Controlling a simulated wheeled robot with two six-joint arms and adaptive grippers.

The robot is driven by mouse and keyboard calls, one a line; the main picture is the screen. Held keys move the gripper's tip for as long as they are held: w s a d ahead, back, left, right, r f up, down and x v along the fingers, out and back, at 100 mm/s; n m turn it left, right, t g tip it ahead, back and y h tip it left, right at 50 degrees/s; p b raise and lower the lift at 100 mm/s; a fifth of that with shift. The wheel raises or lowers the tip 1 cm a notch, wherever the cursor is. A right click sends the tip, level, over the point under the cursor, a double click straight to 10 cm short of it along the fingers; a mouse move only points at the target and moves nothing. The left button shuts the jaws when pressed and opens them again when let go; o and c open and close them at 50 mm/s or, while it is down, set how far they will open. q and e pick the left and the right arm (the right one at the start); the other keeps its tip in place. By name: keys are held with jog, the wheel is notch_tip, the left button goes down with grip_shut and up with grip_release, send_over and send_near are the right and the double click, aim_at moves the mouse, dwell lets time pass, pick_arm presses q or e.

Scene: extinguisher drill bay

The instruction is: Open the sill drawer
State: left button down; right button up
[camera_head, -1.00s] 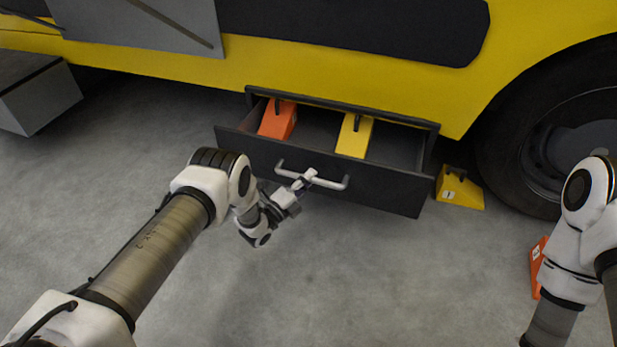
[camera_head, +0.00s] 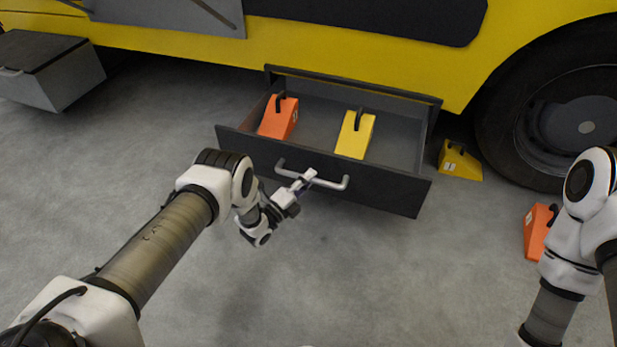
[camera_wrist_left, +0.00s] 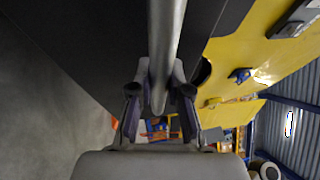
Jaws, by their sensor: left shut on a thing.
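The dark sill drawer (camera_head: 390,188) stands well out from under the yellow vehicle in the head view, its inside showing. An orange wedge (camera_head: 279,118) and a yellow wedge (camera_head: 355,136) lie in it. My left gripper (camera_head: 306,178) is shut on the silver bar handle (camera_head: 335,184) on the drawer front. In the left wrist view the handle bar (camera_wrist_left: 166,50) runs between the two fingers (camera_wrist_left: 160,100). My right arm shows at the right edge of the head view; its gripper is out of frame.
A yellow wedge (camera_head: 459,160) stands on the floor by the black wheel (camera_head: 575,130). An orange wedge (camera_head: 536,230) stands on the floor beside my right arm. A grey box-like step (camera_head: 55,75) juts out at the far left. The grey floor in front of the drawer is clear.

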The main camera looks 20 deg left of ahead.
pick_arm(q)
jog(key=c, duration=1.1)
grip_release()
jog(key=v, duration=1.2)
jog(key=shift+f, duration=0.1)
